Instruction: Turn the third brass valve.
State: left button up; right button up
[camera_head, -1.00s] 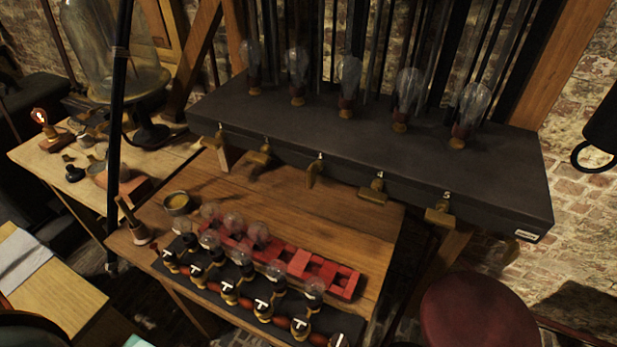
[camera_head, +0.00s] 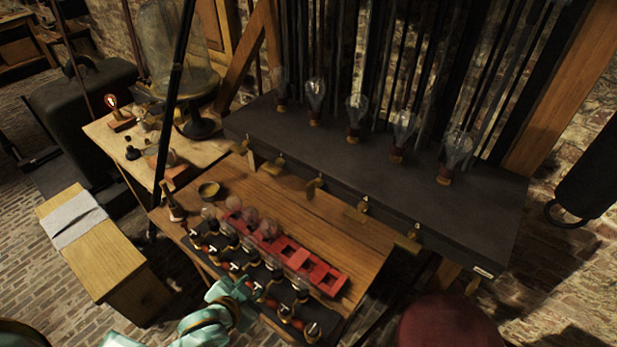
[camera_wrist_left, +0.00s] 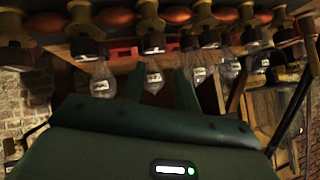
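Several brass valves hang along the front edge of a long black shelf (camera_head: 400,180). The third brass valve (camera_head: 315,185), at the middle of the row, has its handle slanting down. My left gripper (camera_head: 238,286) is at the bottom of the head view, by the front edge of the workbench, well below and left of that valve and not touching it. In the left wrist view its two green fingers (camera_wrist_left: 158,88) stand apart with nothing held between them. My right gripper is out of view.
Glass bulbs (camera_head: 403,128) stand on the shelf. A black rack of small bulbs and a red tray (camera_head: 328,279) lie on the wooden workbench (camera_head: 345,243), near my left gripper. A dark red stool (camera_head: 450,322) is at the lower right.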

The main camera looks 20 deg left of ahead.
pick_arm(q)
jog(key=w+r+t+h+p, duration=0.2)
jog(key=w+r+t, duration=0.2)
jog(key=r, duration=0.4)
jog(key=n+t+h+p, duration=0.1)
jog(key=t+h, duration=0.2)
jog(key=h, duration=0.1)
send_near(307, 187)
jog(key=x, duration=1.1)
jog(key=shift+w+d+r+p, duration=0.1)
jog(key=shift+p, duration=0.25)
grip_shut()
